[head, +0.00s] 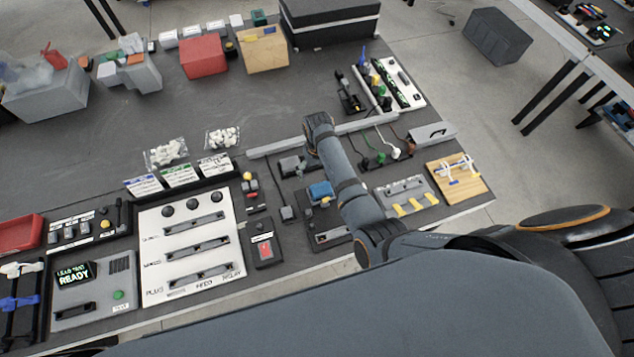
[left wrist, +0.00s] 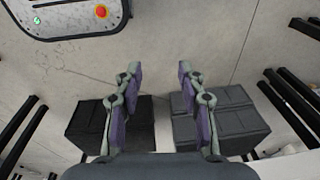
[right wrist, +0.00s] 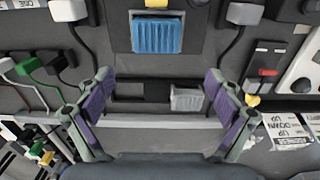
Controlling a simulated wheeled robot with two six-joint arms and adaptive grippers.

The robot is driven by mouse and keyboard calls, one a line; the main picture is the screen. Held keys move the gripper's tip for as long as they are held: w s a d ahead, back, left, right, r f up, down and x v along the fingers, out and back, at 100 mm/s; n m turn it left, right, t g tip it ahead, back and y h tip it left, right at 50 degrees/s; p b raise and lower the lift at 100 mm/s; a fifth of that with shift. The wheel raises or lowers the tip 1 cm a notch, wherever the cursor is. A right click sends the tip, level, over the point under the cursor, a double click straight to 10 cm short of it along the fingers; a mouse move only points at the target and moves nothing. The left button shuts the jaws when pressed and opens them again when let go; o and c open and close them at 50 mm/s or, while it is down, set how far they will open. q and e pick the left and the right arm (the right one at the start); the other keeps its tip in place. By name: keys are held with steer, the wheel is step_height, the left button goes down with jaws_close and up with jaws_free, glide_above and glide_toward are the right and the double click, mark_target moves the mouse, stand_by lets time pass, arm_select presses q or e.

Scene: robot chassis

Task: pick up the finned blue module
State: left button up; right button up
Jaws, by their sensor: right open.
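The finned blue module (head: 321,190) sits in a dark holder on the bench, just left of my right forearm in the head view. In the right wrist view the blue module (right wrist: 157,35) shows at the top centre, its ribs facing the camera. My right gripper (right wrist: 163,98) is open, its fingers apart and nothing held; the module lies beyond the fingertips in that view. In the head view my arm hides most of the right fingers. My left gripper (left wrist: 162,78) is open and empty above bare floor, away from the bench.
A small grey block (right wrist: 187,98) sits in a dark slot between my right fingers in the picture. A light rail (head: 280,146) crosses the bench. Cables and connectors lie around the module. A red-faced device (head: 264,250) and a white panel (head: 190,285) stand to the left.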

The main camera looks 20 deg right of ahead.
mark_target(321, 188)
steer(key=shift+s+d+f, duration=0.2)
steer(key=shift+s+f, duration=0.75)
steer(key=shift+s, duration=0.05)
arm_select(q)
steer(key=s+f+b, duration=0.2)
steer(key=s, duration=0.5)
arm_select(e)
step_height(321, 188, down, 2)
steer(key=shift+s+f, duration=0.1)
steer(key=shift+s, duration=0.05)
steer(key=shift+w+f+b, duration=0.2)
steer(key=shift+f+b, duration=0.25)
steer(key=shift+f, duration=0.05)
steer(key=shift+w+f+b, duration=0.15)
steer(key=shift+f+b, duration=0.3)
steer(key=shift+f, duration=0.05)
steer(key=shift+s+d+f+b, duration=0.1)
steer(key=shift+f+b, duration=0.55)
steer(key=shift+b, duration=0.25)
step_height(321, 188, down, 2)
steer(key=b, duration=0.3)
steer(key=shift+f, duration=0.15)
steer(key=shift+r, duration=0.2)
steer(key=c, duration=0.4)
arm_select(q)
steer(key=w+f, duration=0.4)
steer(key=f, duration=0.2)
arm_select(e)
steer(key=c, duration=1)
